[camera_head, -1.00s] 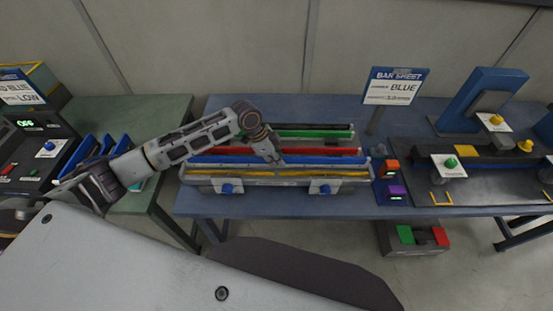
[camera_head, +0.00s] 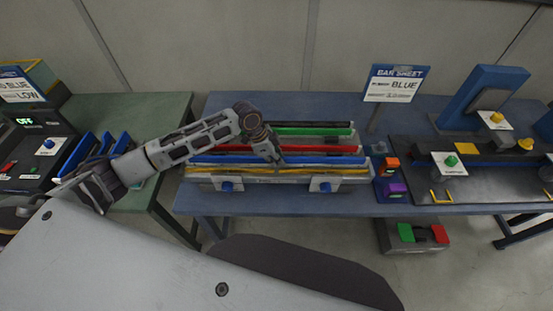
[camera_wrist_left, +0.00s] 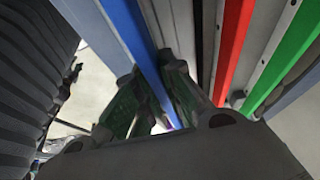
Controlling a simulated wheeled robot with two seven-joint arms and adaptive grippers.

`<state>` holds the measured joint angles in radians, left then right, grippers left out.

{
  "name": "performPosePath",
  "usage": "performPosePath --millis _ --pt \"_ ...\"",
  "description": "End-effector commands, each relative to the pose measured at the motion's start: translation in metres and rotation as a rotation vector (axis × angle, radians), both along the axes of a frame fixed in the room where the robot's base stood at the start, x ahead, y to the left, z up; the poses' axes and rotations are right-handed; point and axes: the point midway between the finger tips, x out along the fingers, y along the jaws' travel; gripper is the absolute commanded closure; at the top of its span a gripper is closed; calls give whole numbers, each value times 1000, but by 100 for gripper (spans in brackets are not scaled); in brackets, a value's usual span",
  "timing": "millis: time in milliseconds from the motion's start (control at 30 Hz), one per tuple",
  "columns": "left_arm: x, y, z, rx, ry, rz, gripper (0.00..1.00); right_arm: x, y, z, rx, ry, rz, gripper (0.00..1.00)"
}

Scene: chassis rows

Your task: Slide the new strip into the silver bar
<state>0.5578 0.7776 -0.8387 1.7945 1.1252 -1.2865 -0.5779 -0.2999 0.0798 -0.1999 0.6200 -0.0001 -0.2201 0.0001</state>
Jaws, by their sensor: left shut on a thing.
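The silver bar (camera_head: 285,182) lies lengthwise along the front edge of the blue table, with blue knobs on its front clamps. A yellow strip (camera_head: 320,172) runs along it. A long blue strip (camera_head: 225,159) lies just behind the yellow one, parallel to it. My left gripper (camera_head: 277,160) points down at the middle of the blue strip and is shut on it. In the left wrist view the fingers (camera_wrist_left: 160,98) sit either side of the blue strip (camera_wrist_left: 125,25). Whether the blue strip is seated in the bar cannot be told. My right gripper is not in view.
Behind stand a red strip (camera_head: 325,149) and a green strip (camera_head: 300,131) on their own bars. Orange (camera_head: 389,166) and purple (camera_head: 391,189) boxes sit near the bar's right end. A dark fixture (camera_head: 480,185) is further right.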

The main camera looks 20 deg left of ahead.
Motion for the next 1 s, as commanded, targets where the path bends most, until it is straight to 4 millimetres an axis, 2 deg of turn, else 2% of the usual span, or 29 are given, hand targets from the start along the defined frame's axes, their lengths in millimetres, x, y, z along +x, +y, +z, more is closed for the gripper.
performPosePath --millis 367,867,900,1000 --pt "1 0 1 -2 -2 -1 100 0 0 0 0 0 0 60" --pt "0 0 -8 -2 -1 0 100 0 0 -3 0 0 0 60" --pt "0 0 -8 -1 -1 0 84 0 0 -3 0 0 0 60" --pt "0 0 -9 0 0 0 72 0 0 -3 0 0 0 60"
